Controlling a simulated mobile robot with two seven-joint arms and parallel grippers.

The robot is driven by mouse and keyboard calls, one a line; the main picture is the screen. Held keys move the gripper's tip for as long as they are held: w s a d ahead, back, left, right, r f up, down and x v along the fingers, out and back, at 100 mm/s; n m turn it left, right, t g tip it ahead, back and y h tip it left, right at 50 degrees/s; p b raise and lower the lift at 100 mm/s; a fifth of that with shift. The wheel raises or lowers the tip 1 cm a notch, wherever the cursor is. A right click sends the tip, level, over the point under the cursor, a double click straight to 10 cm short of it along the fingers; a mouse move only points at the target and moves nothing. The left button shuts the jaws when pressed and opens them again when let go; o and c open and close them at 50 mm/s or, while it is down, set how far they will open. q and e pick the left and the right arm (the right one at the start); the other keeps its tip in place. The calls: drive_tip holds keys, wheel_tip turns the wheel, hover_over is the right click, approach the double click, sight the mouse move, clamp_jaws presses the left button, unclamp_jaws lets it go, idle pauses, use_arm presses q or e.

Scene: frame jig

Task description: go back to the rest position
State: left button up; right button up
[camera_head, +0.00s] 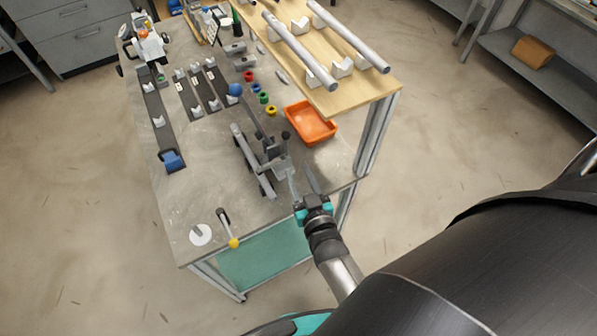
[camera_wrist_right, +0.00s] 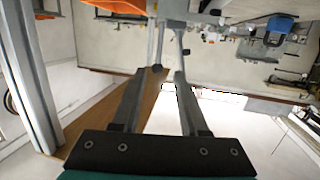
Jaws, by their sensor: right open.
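My right gripper (camera_head: 299,172) is open, its two long fingers apart, at the front right edge of the grey worktable (camera_head: 200,150). My left gripper is not in view.
An orange tray (camera_head: 311,122) sits right of the fixture. Silver tubes (camera_head: 300,50) rest on a raised wooden shelf (camera_head: 375,88). A yellow-knobbed lever (camera_head: 228,230) stands at the front. Floor right of the table is free.

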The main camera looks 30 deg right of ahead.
idle(0.3)
drive_tip(key=s+a+r+n+g+y, duration=0.1)
drive_tip(key=s+r+n+g, duration=0.1)
drive_tip(key=s+r+g, duration=0.55)
drive_tip(key=s+a+r+n+g+y, duration=0.2)
drive_tip(key=s+g, duration=0.3)
drive_tip(key=s, duration=0.5)
wheel_tip(320, 180, down, 35)
drive_tip(key=s+g+b, duration=0.1)
drive_tip(key=b, duration=1.1)
drive_tip(key=s+d+f+b, duration=0.1)
drive_tip(key=s+f+b, duration=0.5)
drive_tip(key=f, duration=0.6)
drive_tip(key=s+d+f+g+b, duration=0.1)
drive_tip(key=s+d+f+b, duration=0.1)
drive_tip(key=s+f+b, duration=0.4)
drive_tip(key=s+f, duration=0.3)
drive_tip(key=f, duration=0.4)
drive_tip(key=shift+s+f, duration=0.25)
drive_tip(key=shift+s, duration=0.1)
